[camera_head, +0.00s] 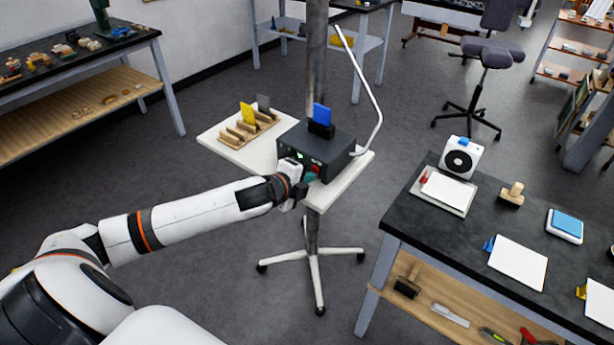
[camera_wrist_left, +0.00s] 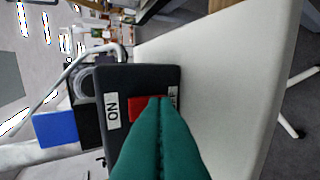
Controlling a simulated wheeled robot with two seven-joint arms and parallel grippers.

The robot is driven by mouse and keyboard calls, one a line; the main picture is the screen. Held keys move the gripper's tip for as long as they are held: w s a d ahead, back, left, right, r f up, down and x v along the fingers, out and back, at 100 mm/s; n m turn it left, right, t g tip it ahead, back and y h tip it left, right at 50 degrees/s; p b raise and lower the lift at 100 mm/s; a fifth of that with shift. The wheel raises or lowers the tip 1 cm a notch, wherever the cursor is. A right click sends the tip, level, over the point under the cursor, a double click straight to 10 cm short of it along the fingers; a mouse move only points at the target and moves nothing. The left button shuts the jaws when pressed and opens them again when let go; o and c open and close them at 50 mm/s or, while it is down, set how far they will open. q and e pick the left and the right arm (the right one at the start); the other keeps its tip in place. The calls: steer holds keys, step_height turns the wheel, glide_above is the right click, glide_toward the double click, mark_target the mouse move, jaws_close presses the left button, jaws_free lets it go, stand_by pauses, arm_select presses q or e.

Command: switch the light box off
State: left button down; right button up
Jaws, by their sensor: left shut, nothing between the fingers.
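The light box is a dark box (camera_head: 330,148) on a small white stand top, with a blue card upright in a holder on it. A small green light shows on its front. In the left wrist view its dark face (camera_wrist_left: 112,82) carries a red switch (camera_wrist_left: 138,108) between an ON label (camera_wrist_left: 112,110) and a partly hidden OFF label (camera_wrist_left: 173,97). My left gripper (camera_head: 310,177) is at the box's front. Its teal fingers (camera_wrist_left: 160,100) are shut and empty, the tips over the red switch on the OFF side. I cannot tell whether they touch. My right gripper is out of view.
The white stand top (camera_head: 228,140) also holds a wooden rack (camera_head: 248,130) with yellow and grey cards. A bent pale tube (camera_head: 372,90) rises at the box's right. A dark bench (camera_head: 410,215) with papers and a white device (camera_head: 461,158) stands at right.

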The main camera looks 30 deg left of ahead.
arm_select(q)
steer(key=shift+f+b, duration=0.25)
steer(key=shift+b, duration=0.15)
steer(key=shift+f+t+b, duration=0.25)
steer(key=shift+t+b, duration=0.15)
steer(key=shift+b, duration=0.25)
steer(key=shift+r+p, duration=0.4)
steer(key=shift+r, duration=0.05)
steer(key=shift+w+r, duration=0.1)
steer(key=shift+w+r+p, duration=0.1)
steer(key=shift+r+p, duration=0.7)
steer(key=shift+p, duration=0.2)
